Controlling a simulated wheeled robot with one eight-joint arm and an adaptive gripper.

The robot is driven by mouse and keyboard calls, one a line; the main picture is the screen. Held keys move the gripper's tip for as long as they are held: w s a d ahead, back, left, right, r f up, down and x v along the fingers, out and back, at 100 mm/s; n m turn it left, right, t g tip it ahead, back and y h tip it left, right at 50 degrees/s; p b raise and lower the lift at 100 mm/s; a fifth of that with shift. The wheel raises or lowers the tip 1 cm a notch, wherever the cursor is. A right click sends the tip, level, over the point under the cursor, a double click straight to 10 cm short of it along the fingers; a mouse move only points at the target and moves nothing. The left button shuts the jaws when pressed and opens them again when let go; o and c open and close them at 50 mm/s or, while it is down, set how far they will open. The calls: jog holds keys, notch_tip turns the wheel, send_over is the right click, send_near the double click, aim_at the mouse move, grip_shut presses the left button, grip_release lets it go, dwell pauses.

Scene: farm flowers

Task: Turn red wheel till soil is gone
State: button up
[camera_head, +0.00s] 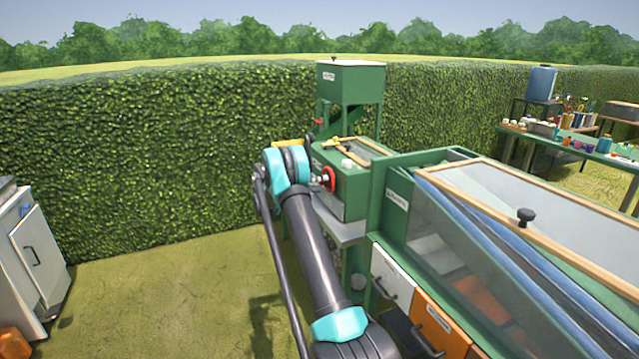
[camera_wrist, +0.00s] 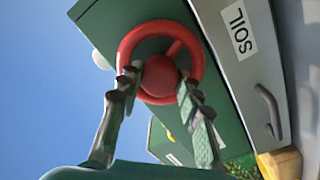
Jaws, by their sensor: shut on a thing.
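The red wheel (camera_wrist: 161,40) is a ring with a round red hub, mounted on the side of a green box in the wrist view. In the head view the red wheel (camera_head: 329,179) shows at the left face of the green machine (camera_head: 350,185), partly hidden by my arm. My gripper (camera_wrist: 157,90) has a finger at each side of the hub, at the wheel's lower part, and is shut on the wheel. The soil itself cannot be made out in either view.
A green hopper (camera_head: 350,80) stands behind the machine. To the right is a long green cabinet with a glass lid (camera_head: 540,210), a white drawer (camera_head: 392,275) and an orange drawer (camera_head: 440,325). A white cabinet (camera_head: 35,255) stands far left. Grass between is clear.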

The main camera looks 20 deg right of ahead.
jog(key=shift+m, duration=1.9)
jog(key=shift+f, duration=0.1)
jog(key=o, duration=1.2)
jog(key=shift+c, duration=0.2)
jog(key=a, duration=1.2)
jog(key=shift+s, duration=0.1)
